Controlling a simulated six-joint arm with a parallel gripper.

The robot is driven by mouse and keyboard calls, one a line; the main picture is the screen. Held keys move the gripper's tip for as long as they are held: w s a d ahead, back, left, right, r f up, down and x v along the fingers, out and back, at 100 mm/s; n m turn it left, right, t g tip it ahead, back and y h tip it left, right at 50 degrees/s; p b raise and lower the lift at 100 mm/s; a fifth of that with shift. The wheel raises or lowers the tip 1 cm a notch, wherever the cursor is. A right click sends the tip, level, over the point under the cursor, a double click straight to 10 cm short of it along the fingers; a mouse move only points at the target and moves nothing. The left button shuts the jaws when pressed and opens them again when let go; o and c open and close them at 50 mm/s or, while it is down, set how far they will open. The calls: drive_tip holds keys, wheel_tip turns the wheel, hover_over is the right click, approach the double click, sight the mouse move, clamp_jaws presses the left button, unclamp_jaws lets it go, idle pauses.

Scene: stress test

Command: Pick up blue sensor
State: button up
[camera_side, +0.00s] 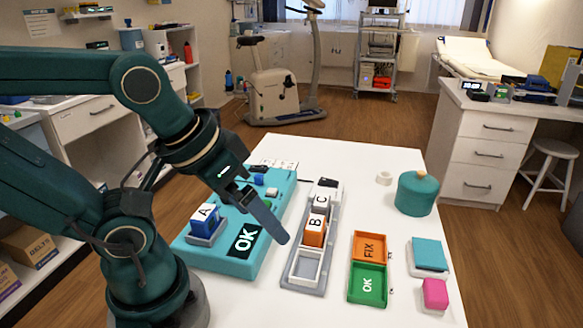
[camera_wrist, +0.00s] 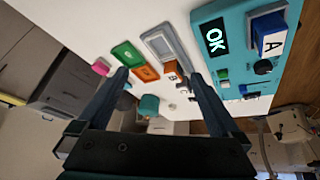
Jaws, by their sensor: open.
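The blue sensor (camera_side: 207,223), a block with a white face marked A, sits upright in a grey holder at the left of the teal test unit (camera_side: 218,262). It also shows at the upper right of the wrist view (camera_wrist: 271,36). My gripper (camera_side: 272,222) is above the table, to the right of the blue sensor and apart from it. In the wrist view my gripper (camera_wrist: 159,75) has its two fingers wide apart with nothing held between them. The unit's display (camera_side: 244,240) reads OK.
A grey rack (camera_side: 303,268) holds an orange sensor B (camera_side: 314,231) and a sensor C (camera_side: 322,203); its front slot is empty. An orange FIX tray (camera_side: 369,246) and green OK tray (camera_side: 367,285) lie right of it. A teal pot (camera_side: 416,195) and pink block (camera_side: 435,293) stand farther right.

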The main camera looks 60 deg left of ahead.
drive_tip(key=n, duration=0.3)
drive_tip(key=n+g+y, duration=0.1)
drive_tip(key=n+g, duration=0.5)
drive_tip(key=n, duration=1.5)
hover_over(203, 212)
drive_tip(key=w, duration=0.1)
drive_tip(key=f, duration=0.4)
drive_tip(key=shift+d, duration=0.4)
drive_tip(key=shift+s+a+f+n+g, duration=0.2)
drive_tip(key=shift+s+f+n+g, duration=0.1)
drive_tip(key=shift+f+n, duration=0.1)
drive_tip(key=shift+s+a+f, duration=0.1)
drive_tip(key=shift+f, duration=1.1)
drive_tip(key=shift+s+a+f, duration=0.1)
drive_tip(key=shift+f, duration=1.05)
clamp_jaws()
drive_tip(key=shift+r, duration=0.15)
